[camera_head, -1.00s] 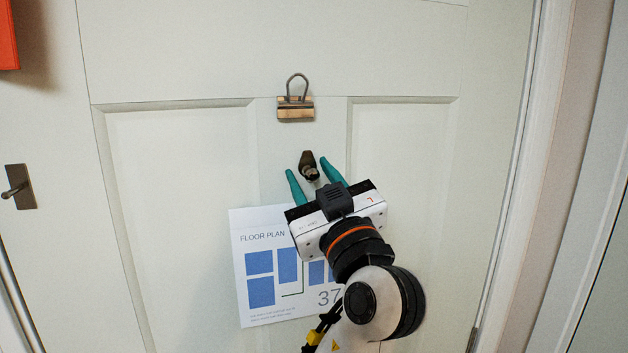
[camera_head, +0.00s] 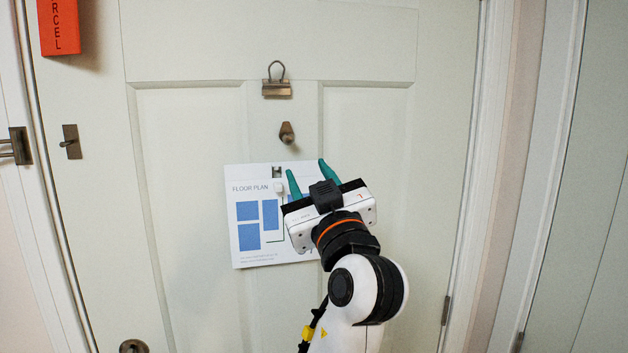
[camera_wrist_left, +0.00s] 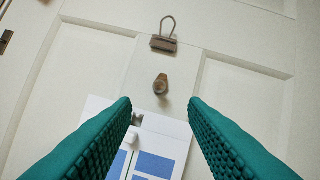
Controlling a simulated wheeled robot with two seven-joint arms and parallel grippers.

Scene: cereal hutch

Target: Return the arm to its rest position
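My left gripper (camera_head: 306,178) is in front of the white door, over the upper right part of the floor plan sheet. Its two teal fingers are spread, with nothing between them. In the left wrist view the open fingers (camera_wrist_left: 160,112) frame the sheet (camera_wrist_left: 160,150), and the brown knob (camera_wrist_left: 161,85) on the door lies beyond their tips. In the head view the knob (camera_head: 287,133) is above the gripper and apart from it. My right gripper is not in view.
The door (camera_head: 200,115) carries a binder clip (camera_head: 276,84) and the floor plan sheet (camera_head: 244,212). An orange-red parcel (camera_head: 59,27) is at upper left. A latch (camera_head: 71,142) and a round knob (camera_head: 134,346) are at left. The door frame (camera_head: 478,190) stands at right.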

